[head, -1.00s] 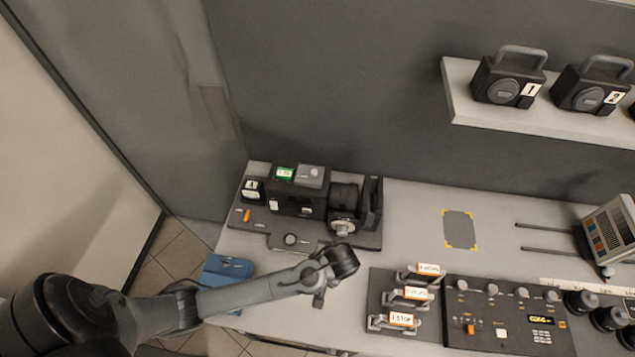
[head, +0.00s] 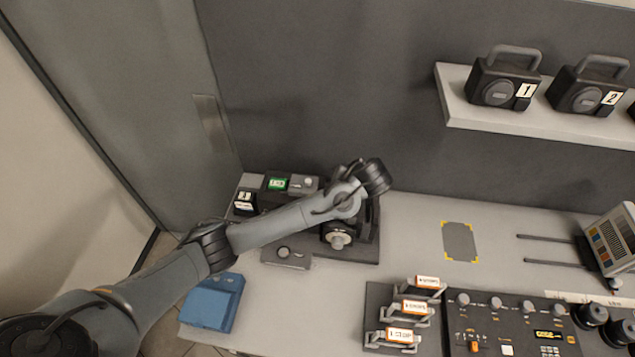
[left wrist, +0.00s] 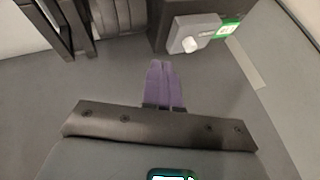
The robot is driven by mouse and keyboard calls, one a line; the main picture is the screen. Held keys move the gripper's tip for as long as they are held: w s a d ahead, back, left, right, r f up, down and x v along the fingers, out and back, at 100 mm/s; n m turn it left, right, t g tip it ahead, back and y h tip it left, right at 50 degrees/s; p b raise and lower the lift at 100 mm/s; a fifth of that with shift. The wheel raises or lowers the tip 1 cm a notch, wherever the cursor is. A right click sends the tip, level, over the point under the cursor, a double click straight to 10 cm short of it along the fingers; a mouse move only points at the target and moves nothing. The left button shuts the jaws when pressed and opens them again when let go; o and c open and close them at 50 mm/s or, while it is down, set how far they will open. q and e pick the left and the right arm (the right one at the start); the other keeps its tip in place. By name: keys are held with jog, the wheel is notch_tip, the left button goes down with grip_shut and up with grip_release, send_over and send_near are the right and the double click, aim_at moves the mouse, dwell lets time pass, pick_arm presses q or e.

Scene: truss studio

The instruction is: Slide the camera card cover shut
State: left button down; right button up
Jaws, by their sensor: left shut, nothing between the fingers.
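The black camera (head: 335,230) stands on a dark base plate at the table's back left; my left arm hides much of it. On its top are a green display (head: 277,184) and a grey sliding piece with a pale knob (head: 306,183), perhaps the card cover. In the left wrist view the grey piece (left wrist: 194,34) sits at the upper right beside the green display (left wrist: 229,29). My left gripper (left wrist: 165,66) has its purple fingers together and empty, apart from the grey piece. In the head view its fingertips are not discernible. My right gripper is not in view.
A blue box (head: 213,302) lies at the table's left edge. Several labelled handles (head: 403,309) and a control panel (head: 508,325) stand at the front. A shelf (head: 480,122) with black cases is at the right. The table around the yellow-cornered mat (head: 459,241) is clear.

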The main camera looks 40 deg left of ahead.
aim_at(313, 185)
pick_arm(q)
jog(key=shift+a+f+p, duration=0.45)
jog(key=shift+a+f, duration=0.45)
jog(key=shift+a, duration=0.35)
jog(key=shift+a+f+p, duration=0.4)
jog(key=shift+a+f, duration=0.45)
jog(key=shift+a, duration=0.35)
jog(key=shift+a+f+p, duration=0.45)
jog(key=shift+a+f, duration=0.45)
jog(key=shift+a, duration=0.35)
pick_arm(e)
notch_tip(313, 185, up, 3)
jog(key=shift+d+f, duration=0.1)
